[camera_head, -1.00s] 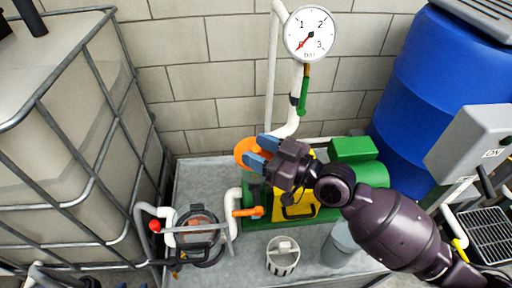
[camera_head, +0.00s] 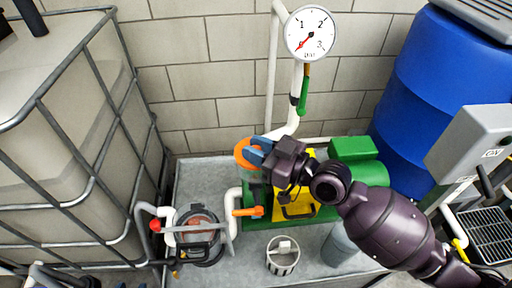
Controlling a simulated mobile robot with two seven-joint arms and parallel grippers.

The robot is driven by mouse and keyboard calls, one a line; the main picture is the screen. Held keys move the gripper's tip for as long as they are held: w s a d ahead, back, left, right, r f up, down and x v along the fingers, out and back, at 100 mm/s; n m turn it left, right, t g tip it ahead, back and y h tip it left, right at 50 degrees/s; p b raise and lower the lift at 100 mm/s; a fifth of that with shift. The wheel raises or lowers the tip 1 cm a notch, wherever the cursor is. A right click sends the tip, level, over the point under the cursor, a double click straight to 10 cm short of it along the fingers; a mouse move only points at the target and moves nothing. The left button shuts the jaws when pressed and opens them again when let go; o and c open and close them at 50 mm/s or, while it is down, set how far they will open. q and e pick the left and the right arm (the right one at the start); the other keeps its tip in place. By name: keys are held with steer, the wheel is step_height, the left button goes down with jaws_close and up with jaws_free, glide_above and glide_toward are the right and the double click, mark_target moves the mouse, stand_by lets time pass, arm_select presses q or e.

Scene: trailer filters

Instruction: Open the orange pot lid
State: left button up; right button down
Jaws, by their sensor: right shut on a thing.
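The orange pot lid (camera_head: 244,153) is a round orange piece at the left end of the green pump (camera_head: 330,207), by the wall. My right gripper (camera_head: 258,150), with blue fingers, comes in from the right and is shut on the lid's right side. The fingers and dark gripper body cover part of the lid. What lies under the lid is hidden. My left gripper is not in view.
An orange-handled valve (camera_head: 250,211) sits on the white pipe just below the lid. A pressure gauge (camera_head: 311,33) hangs on the pipe above. A white basket (camera_head: 283,256) and a clear-topped strainer (camera_head: 196,232) stand in front on the grey tray (camera_head: 197,176). A blue barrel (camera_head: 425,80) stands right.

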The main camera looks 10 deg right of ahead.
steer(key=shift+w+r+m+h+p, duration=0.2)
steer(key=shift+r+m+h+p, duration=0.15)
steer(key=shift+r+p, duration=0.65)
steer(key=shift+w+m+g+p, duration=0.1)
steer(key=shift+m+g+p, duration=0.2)
steer(key=shift+p, duration=0.35)
steer(key=shift+w+r+m+g+h+p, duration=0.35)
steer(key=shift+m+g+p, duration=0.1)
steer(key=shift+p, duration=0.6)
steer(key=shift+w+r+m+g+p, duration=0.3)
steer(key=shift+m+p, duration=0.2)
steer(key=shift+p, duration=0.3)
steer(key=shift+w+r+m+g+h+p, duration=0.15)
steer(key=shift+w+m+g+h+p, duration=0.3)
steer(key=shift+p, duration=0.35)
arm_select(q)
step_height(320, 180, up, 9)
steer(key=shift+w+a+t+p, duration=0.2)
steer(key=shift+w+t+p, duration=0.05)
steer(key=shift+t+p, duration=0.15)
arm_select(e)
steer(key=shift+w+m, duration=0.25)
steer(key=shift+m, duration=0.2)
